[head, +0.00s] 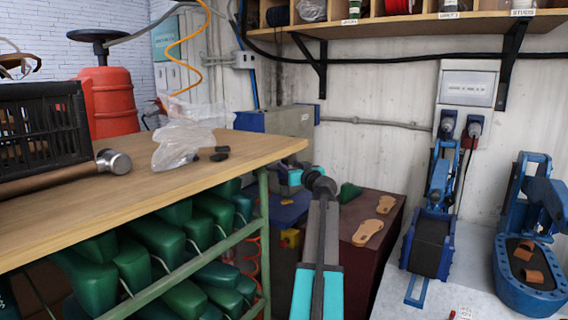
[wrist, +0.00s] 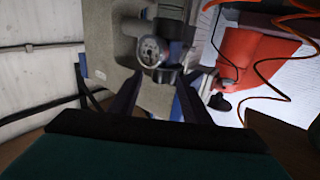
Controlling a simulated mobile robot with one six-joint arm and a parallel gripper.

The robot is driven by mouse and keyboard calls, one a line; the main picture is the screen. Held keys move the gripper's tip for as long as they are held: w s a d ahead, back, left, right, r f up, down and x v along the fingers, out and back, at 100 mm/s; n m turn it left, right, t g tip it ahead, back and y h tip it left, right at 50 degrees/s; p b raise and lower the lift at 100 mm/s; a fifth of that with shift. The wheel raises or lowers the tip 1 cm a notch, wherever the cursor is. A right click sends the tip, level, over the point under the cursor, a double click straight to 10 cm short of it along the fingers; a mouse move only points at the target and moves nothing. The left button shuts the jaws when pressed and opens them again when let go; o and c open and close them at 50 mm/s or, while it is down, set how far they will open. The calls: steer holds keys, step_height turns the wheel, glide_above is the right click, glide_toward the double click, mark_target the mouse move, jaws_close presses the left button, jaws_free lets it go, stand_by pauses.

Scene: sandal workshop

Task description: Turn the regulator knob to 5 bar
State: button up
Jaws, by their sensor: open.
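In the wrist view a round gauge (wrist: 152,52) with a pale dial faces me, in front of a grey panel. Its reading is too small to tell. Dark blue and black fittings (wrist: 172,28) stand directly above and beside it; I cannot tell which part is the regulator knob. My gripper (wrist: 160,78) is open, its two dark fingers pointing at the assembly from below the gauge in the picture. In the head view my arm reaches toward a blue fitting beyond the bench, which partly hides the regulator area.
A wooden bench (head: 60,225) with a crumpled plastic bag (head: 182,145), a hammer (head: 112,162) and a black crate (head: 40,125) lies left of my arm. A red tank (head: 108,100) stands behind it. Sandal soles (head: 368,232) lie on a dark red surface at right.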

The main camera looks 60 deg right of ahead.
mark_target(286, 163)
steer(key=shift+p+x, duration=0.3)
steer(key=shift+x, duration=2.2)
steer(key=c, duration=1)
